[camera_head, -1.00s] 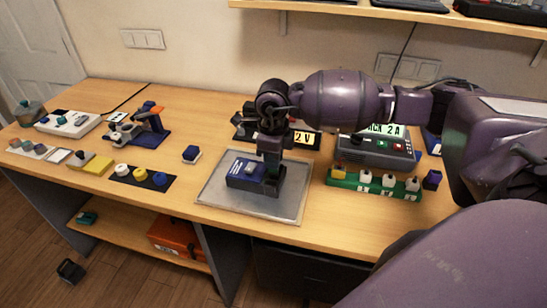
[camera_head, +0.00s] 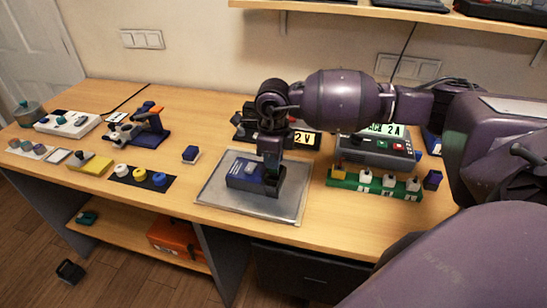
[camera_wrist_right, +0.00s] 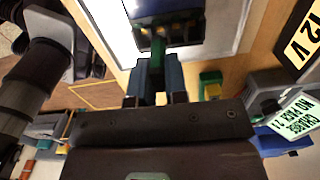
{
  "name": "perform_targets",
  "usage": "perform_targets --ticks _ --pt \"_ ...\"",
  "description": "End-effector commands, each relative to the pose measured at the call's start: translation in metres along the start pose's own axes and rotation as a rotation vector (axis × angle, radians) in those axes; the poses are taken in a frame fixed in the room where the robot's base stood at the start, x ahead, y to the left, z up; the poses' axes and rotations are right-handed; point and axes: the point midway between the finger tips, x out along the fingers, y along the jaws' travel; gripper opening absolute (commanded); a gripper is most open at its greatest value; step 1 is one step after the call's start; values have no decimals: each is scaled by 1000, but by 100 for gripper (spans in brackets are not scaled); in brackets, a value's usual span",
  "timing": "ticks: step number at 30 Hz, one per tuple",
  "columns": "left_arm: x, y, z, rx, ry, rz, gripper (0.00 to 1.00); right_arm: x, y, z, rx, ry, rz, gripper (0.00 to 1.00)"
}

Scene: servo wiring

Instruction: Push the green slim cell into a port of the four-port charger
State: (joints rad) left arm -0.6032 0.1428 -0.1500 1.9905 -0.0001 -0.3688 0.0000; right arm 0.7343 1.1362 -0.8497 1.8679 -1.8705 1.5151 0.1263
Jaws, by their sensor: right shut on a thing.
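The green slim cell (camera_wrist_right: 158,48) is held between the two blue-grey fingers of my right gripper (camera_wrist_right: 157,72) in the right wrist view. Its far end points at a dark blue box with a green band, which I take to be the four-port charger (camera_wrist_right: 180,35). I cannot tell whether the cell's end is inside a port. In the head view the charger (camera_head: 242,176) sits on the grey tray, with my right gripper (camera_head: 271,180) at its right part. The cell is hidden there. My left gripper is not in view.
The charger stands on a grey-rimmed tray (camera_head: 212,199). Right of it are a green strip with several blocks (camera_head: 345,183) and a grey power unit (camera_head: 375,153). Bare wood surrounds the tray.

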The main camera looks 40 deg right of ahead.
Motion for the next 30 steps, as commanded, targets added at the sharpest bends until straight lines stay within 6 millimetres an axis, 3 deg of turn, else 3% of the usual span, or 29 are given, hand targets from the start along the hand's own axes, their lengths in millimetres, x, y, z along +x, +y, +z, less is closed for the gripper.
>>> perform_targets --ticks 30 --pt "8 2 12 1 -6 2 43 20 0 0 0 0 0 0"
